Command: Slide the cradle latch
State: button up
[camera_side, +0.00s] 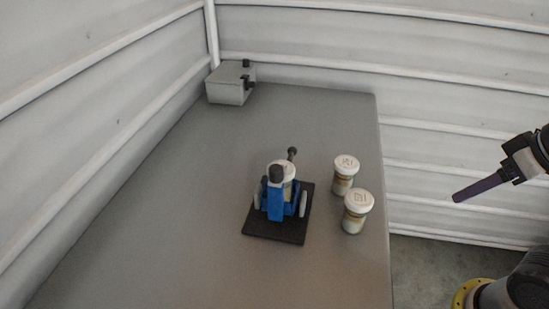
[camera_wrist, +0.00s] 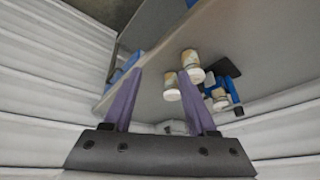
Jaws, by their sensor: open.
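The cradle (camera_side: 275,205) is a blue holder on a black base plate (camera_side: 262,228) on the grey table. Another dark knob on a stem (camera_side: 292,154) rises behind; I cannot tell which part is the latch. The cradle also shows in the wrist view (camera_wrist: 236,90), partly hidden by jars. My gripper (camera_side: 456,198) is right of the table, well apart from the cradle. In the wrist view its two purple fingers (camera_wrist: 160,82) are spread and empty.
Two white-lidded jars, one farther back (camera_side: 344,178) and one nearer (camera_side: 356,215), stand right of the cradle, near the table's right edge. A grey box (camera_side: 230,86) with black fittings sits at the back left corner. Ribbed white walls stand behind and left. The table (camera_side: 160,210) is clear at left.

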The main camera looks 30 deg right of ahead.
jog(key=w+a+r+m+g, duration=0.1)
jog(key=w+a+r+m, duration=0.25)
jog(key=w+r, duration=0.3)
jog(key=w+a+r+m+g, duration=0.1)
jog(key=w+a+r+m, duration=0.2)
jog(key=w+r+m, duration=0.35)
jog(key=n+g, duration=0.3)
send_over(276, 167)
jog(key=f, duration=1.1)
jog(key=shift+s+a, duration=0.2)
jog(key=shift+s, duration=0.05)
jog(key=shift+w+d+f, duration=0.2)
jog(key=shift+w+d, duration=0.05)
jog(key=shift+f, duration=2.3)
